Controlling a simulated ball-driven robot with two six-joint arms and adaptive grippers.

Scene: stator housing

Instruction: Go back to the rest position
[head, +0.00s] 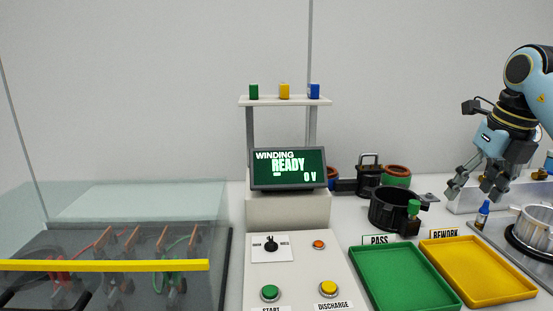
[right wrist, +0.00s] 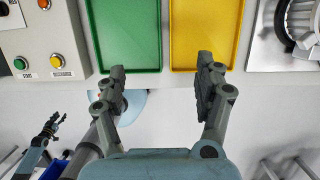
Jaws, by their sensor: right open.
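My right gripper (head: 478,190) hangs at the right of the head view, above and behind the yellow tray, with its fingers spread apart and nothing between them. In the right wrist view the same gripper (right wrist: 160,78) is open and empty. The bench's front edge, with the green and yellow trays, shows beyond its fingers. My left gripper (right wrist: 54,122) shows small at the lower left of the right wrist view, over the floor in front of the bench. Its jaws are too small to tell. It is outside the head view.
A green tray (head: 403,279) and yellow tray (head: 478,270) look empty. A black ring-shaped housing (head: 394,211) stands behind them. A silver housing (head: 535,228) sits at the right edge. The control panel (head: 295,262) and a clear-covered machine (head: 120,250) occupy the middle and left.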

